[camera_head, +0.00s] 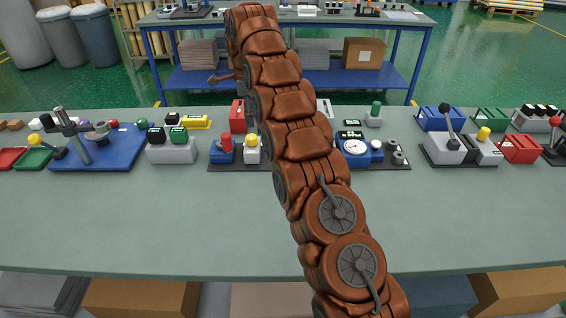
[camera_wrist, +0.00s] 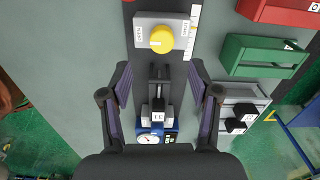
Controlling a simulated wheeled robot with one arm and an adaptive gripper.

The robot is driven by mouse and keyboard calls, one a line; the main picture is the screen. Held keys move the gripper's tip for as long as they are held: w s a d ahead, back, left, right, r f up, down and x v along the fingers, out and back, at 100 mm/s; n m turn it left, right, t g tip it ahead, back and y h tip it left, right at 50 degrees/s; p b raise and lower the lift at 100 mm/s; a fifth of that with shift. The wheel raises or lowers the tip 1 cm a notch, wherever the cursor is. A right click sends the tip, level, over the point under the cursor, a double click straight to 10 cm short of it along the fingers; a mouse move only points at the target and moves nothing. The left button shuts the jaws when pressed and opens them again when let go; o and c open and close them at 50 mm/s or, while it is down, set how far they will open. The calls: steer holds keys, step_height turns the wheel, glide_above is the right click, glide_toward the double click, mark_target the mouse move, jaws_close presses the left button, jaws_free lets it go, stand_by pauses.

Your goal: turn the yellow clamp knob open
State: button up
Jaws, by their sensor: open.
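The yellow clamp knob (camera_wrist: 161,38) is round and sits on a pale grey block (camera_wrist: 143,20) in the wrist view. One label lies left of it and one right, apparently OPEN and SHUT. A small white mark shows on the knob's lower left; its exact setting is hard to read. In the head view, a yellow knob (camera_head: 251,140) beside my arm appears to be the same one. My gripper (camera_wrist: 158,68) is open and empty, its fingers apart, below the knob in the picture and not touching it.
A black and white fixture (camera_wrist: 158,95) and a blue dial gauge (camera_wrist: 150,137) share the knob's dark base. A red box (camera_wrist: 280,11) and a green box (camera_wrist: 262,55) stand to the right. The bench's front strip (camera_head: 150,220) is clear.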

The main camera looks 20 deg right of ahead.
steer(key=s+r+n, duration=0.2)
steer(key=s+n, duration=0.4)
steer(key=s, duration=0.8)
steer(key=s+r+n+g+b, duration=0.1)
steer(key=s+r+n, duration=0.2)
steer(key=s+n, duration=0.4)
steer(key=shift+s, duration=3.85)
steer(key=shift+a, duration=0.1)
steer(key=s+f+n, duration=0.4)
steer(key=s, duration=0.8)
steer(key=s+f+n, duration=0.4)
steer(key=s, duration=0.8)
steer(key=shift+s+d+g, duration=0.15)
steer(key=shift+d+g, duration=0.15)
steer(key=shift+g, duration=0.1)
